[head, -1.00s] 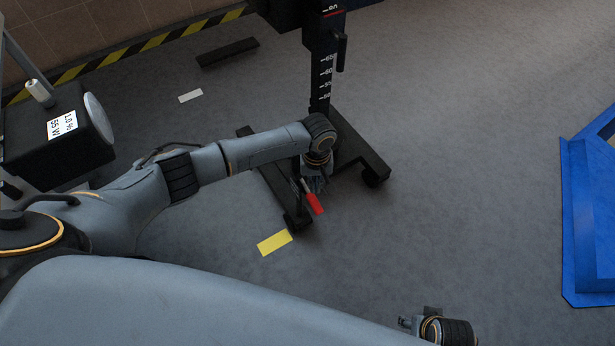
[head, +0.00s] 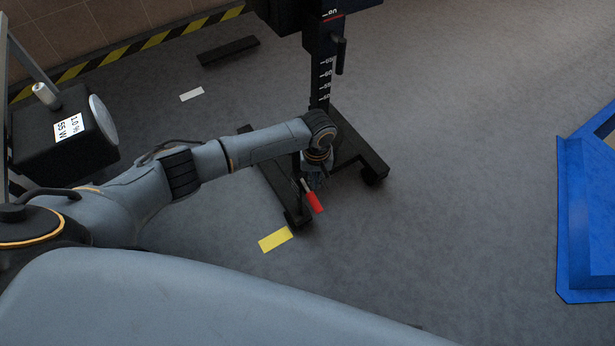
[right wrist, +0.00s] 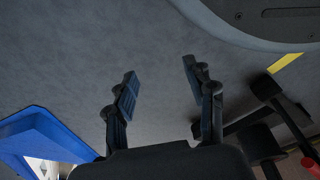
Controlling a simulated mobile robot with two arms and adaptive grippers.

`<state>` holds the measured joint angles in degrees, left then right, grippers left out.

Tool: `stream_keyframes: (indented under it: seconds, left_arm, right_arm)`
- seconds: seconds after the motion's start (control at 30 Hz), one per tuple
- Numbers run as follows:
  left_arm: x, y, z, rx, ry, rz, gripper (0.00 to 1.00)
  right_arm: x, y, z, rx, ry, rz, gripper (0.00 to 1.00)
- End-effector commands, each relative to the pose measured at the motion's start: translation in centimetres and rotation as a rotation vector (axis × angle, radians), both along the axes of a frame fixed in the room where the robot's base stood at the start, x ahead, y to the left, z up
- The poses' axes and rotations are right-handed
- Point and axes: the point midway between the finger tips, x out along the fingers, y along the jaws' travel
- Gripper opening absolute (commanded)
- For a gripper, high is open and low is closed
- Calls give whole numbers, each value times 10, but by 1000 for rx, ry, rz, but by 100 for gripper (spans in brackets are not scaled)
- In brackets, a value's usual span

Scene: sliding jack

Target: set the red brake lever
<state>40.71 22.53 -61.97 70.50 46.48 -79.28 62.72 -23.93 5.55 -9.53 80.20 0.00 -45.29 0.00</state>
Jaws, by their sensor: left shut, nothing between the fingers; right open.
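The red brake lever (head: 314,202) sits low at the base of the black jack (head: 322,75), near the front caster. Its red end points toward the lower right. My left gripper (head: 313,181) is right above and behind the lever, pointing down. It is shut with nothing in it; I cannot tell whether it touches the lever. The lever's red end also shows at the right edge of the right wrist view (right wrist: 311,166). My right gripper (right wrist: 157,80) is open and empty over bare floor, and is out of sight in the head view.
A yellow floor mark (head: 275,239) lies in front of the jack's leg. A blue metal structure (head: 582,230) stands at the right. Grey floor between jack and blue structure is clear.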

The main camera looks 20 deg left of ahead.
Motion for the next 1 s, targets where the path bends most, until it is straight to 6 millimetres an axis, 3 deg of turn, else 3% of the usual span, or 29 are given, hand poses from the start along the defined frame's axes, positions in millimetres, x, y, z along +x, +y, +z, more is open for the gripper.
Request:
stream_keyframes:
  seconds: [1.0]
  left_arm:
    - [0,0,26,0,0,0,0]
  right_arm:
    - [-83,-15,-58,-10,60,13,54]
